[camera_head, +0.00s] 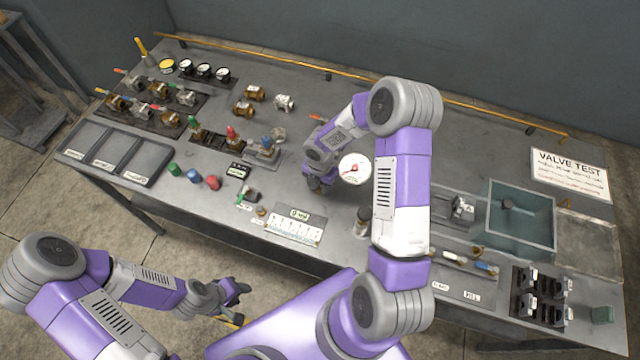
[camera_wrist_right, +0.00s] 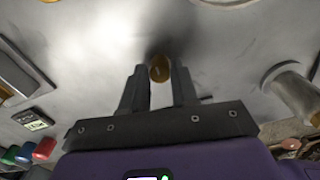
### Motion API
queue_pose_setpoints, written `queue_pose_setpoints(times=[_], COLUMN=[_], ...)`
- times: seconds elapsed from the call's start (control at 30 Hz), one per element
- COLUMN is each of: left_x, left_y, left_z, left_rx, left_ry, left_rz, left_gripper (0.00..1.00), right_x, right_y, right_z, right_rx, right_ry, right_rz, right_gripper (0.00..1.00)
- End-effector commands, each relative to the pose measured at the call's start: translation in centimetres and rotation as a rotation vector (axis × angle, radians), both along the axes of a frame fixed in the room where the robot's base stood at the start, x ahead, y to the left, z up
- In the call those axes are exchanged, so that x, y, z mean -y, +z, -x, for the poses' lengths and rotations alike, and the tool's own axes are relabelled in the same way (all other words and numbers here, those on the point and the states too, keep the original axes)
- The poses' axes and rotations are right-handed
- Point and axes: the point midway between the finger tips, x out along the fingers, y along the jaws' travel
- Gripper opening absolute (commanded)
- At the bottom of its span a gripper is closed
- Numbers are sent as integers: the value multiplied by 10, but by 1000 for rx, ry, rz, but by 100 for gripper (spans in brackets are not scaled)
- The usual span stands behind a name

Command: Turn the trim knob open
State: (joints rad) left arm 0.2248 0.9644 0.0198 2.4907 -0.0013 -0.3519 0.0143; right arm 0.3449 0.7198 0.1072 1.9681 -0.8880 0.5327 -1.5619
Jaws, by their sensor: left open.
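A small round brass knob (camera_wrist_right: 159,68) shows between the fingertips of my right gripper (camera_wrist_right: 160,76) in the right wrist view. The fingers stand on either side of it with a narrow gap. I cannot tell whether they touch it. In the head view my right gripper (camera_head: 318,184) is low at the bench top, left of a round white gauge (camera_head: 354,168). The knob is hidden there behind the gripper and arm. My left gripper (camera_head: 238,291) is open and empty, off the front edge of the bench.
The grey bench (camera_head: 310,95) holds several valves at the left and a set of trays (camera_head: 115,150). Blue, green and red caps (camera_head: 193,176) lie near the front edge. A sunken basin (camera_head: 520,215) is at the right. My right arm reaches across the middle.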

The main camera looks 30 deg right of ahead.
Motion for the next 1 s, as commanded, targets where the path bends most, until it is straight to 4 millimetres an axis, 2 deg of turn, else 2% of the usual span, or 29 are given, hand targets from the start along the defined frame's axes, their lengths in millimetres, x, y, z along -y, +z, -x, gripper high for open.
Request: queue_pose_setpoints(times=[0.03,0.13,0.47,0.8,1.0], left_x=[0,0,0,0,0], left_y=[0,0,1,9,11], left_z=[0,0,0,0,0], left_rx=[0,0,0,0,0], left_ry=[0,0,0,0,0], left_rz=[0,0,0,0,0], left_gripper=[43,43,43,43,43], right_x=[0,0,0,0,0], right_y=[0,0,5,59,75], right_z=[0,0,0,0,1], right_rx=[0,0,1,3,-1], right_ry=[0,0,-1,-2,-1], right_rz=[0,0,0,1,0], right_gripper=[37,51,51,51,51])
